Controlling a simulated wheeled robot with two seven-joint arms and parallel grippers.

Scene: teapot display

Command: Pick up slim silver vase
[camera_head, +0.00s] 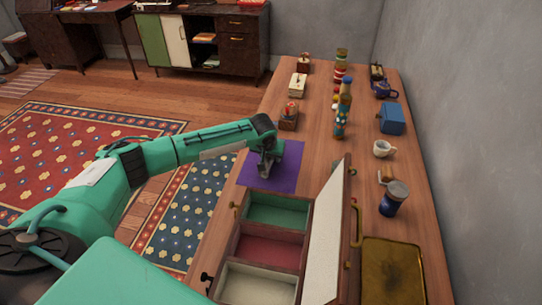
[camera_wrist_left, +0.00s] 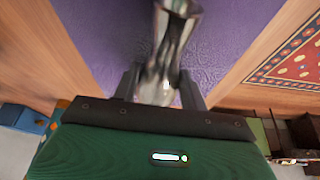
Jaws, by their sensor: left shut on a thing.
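The slim silver vase (camera_wrist_left: 170,50) is a shiny, narrow-waisted piece, between the two dark fingers in the left wrist view. My left gripper (camera_wrist_left: 160,88) is shut on it. In the head view my left gripper (camera_head: 266,168) is over the purple mat (camera_head: 285,178) on the wooden table. The vase is mostly hidden by the gripper there. I cannot tell whether its base touches the mat. My right gripper is not in view.
An open box with green (camera_head: 277,212), red and white compartments stands just in front of the mat, its lid (camera_head: 328,235) raised on the right. A patterned bottle (camera_head: 343,110), a white cup (camera_head: 382,148) and a dark blue can (camera_head: 393,198) stand to the right. A brass tray (camera_head: 392,270) lies near the front.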

